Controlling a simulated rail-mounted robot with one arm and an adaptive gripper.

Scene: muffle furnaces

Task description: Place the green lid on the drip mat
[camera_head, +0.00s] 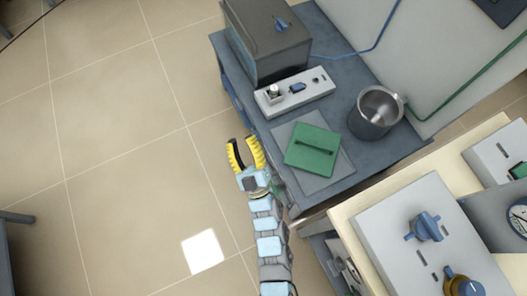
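The green lid (303,160) is a flat square plate with a dark bar handle across its top. It lies on the grey drip mat (338,170), turned at an angle to it, and covers much of the mat. The lid's left corner seems to reach the mat's left edge. My gripper (244,148), with yellow fingers, is to the left of the lid and mat, apart from the lid. Its fingers are spread with nothing visible between them. Its height relative to the tabletop is hard to tell.
The mat is on a blue-grey table (405,148). A metal pot (368,127) stands right of the lid. A white control panel (296,92) and a dark furnace (265,40) are behind. A cream bench with control boxes (400,235) is at lower right. Open floor lies left.

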